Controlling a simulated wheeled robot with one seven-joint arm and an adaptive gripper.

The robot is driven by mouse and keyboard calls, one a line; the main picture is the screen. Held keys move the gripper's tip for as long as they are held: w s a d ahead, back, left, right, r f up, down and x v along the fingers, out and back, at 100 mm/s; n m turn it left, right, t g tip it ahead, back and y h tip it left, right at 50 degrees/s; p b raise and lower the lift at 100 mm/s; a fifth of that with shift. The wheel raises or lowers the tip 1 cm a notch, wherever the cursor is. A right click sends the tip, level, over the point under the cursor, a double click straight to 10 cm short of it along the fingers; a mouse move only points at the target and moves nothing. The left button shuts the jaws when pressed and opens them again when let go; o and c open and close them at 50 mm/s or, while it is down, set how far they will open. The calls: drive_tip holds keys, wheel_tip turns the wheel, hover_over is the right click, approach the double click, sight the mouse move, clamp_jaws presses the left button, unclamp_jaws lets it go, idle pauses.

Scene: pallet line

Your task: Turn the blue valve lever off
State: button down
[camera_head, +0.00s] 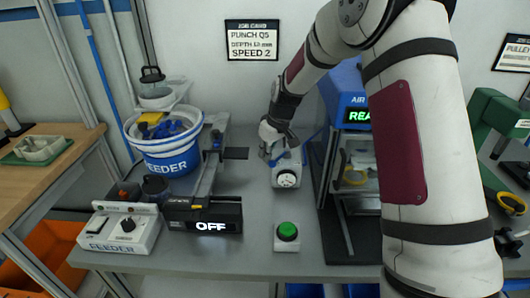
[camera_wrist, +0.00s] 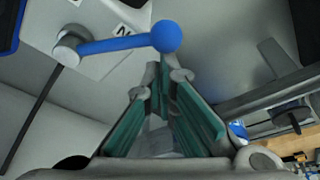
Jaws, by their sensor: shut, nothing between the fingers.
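The blue valve lever (camera_wrist: 115,44) shows in the wrist view, with a round blue knob (camera_wrist: 167,37) at its right end and a grey hub (camera_wrist: 70,47) at its left. It sits on a white valve box (camera_wrist: 95,65) with a partly hidden label showing the letter N (camera_wrist: 126,12). In the head view the valve box (camera_head: 287,172) has a round gauge, and my gripper (camera_head: 270,152) is at its upper left, largely covering the lever. In the wrist view my gripper (camera_wrist: 166,78) is shut and empty, its tips just below the knob. I cannot tell if they touch it.
An air press (camera_head: 350,105) stands right of the valve box. A green button (camera_head: 287,231) is in front. A feeder bowl (camera_head: 168,150), a rail (camera_head: 207,165) and a feeder control box (camera_head: 118,230) are left. The bench between rail and valve box is mostly clear.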

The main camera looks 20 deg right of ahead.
sight(275, 161)
drive_tip(key=shift+s+d+n+p, duration=0.15)
drive_tip(key=shift+s+d+p, duration=0.05)
drive_tip(key=shift+s, duration=0.35)
drive_tip(key=shift+s+d+n+p, duration=0.15)
drive_tip(key=shift+s+d, duration=0.05)
drive_tip(key=shift+s, duration=0.3)
drive_tip(key=shift+s+d+p, duration=0.3)
drive_tip(key=shift+s+d, duration=0.25)
drive_tip(key=shift+s, duration=0.1)
drive_tip(key=shift+s+d+p, duration=0.35)
drive_tip(key=shift+s+d, duration=0.25)
drive_tip(key=shift+d, duration=0.15)
